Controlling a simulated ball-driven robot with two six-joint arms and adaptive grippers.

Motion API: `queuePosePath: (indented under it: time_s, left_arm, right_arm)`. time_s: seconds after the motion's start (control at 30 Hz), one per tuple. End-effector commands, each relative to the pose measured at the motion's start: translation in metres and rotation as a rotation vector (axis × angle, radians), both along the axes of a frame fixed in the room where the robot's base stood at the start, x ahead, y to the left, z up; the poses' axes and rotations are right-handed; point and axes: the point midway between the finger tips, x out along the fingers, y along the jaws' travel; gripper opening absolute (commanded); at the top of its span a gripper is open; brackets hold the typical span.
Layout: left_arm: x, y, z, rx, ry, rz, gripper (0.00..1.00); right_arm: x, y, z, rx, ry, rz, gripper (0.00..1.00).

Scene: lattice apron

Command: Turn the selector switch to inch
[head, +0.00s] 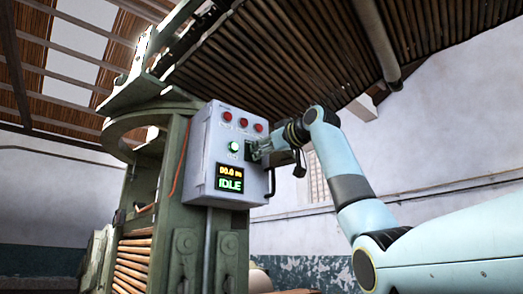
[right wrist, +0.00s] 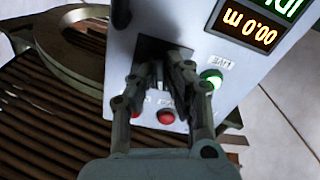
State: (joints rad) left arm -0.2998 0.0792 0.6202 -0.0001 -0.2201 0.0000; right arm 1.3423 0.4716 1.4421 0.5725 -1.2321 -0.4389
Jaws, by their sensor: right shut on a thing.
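The grey control box (head: 203,152) is fixed to the green machine frame. My right gripper (head: 257,149) reaches its front face from the right, beside a lit green lamp (head: 234,146). In the right wrist view my right gripper (right wrist: 158,72) is shut on the selector switch, in front of its dark plate (right wrist: 152,45). The fingers hide most of the switch, so I cannot tell which way it points. The display (head: 229,178) shows IDLE in green below a yellow number. My left gripper is not in view.
Three red lamps (head: 243,122) run along the top of the box, above my gripper. A green post (head: 182,230) stands under the box. A slatted lattice (head: 285,50) hangs overhead. Open room lies to the right, before the pale wall (head: 455,130).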

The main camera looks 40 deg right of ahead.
Motion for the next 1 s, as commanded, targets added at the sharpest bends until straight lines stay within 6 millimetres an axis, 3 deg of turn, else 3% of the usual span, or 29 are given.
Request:
queuePosePath:
  time_s: [1.0]
  left_arm:
    - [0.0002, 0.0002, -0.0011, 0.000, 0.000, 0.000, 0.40]
  right_arm:
    - [0.0001, 0.0000, -0.0009, 0.927, 0.075, -0.002, 0.00]
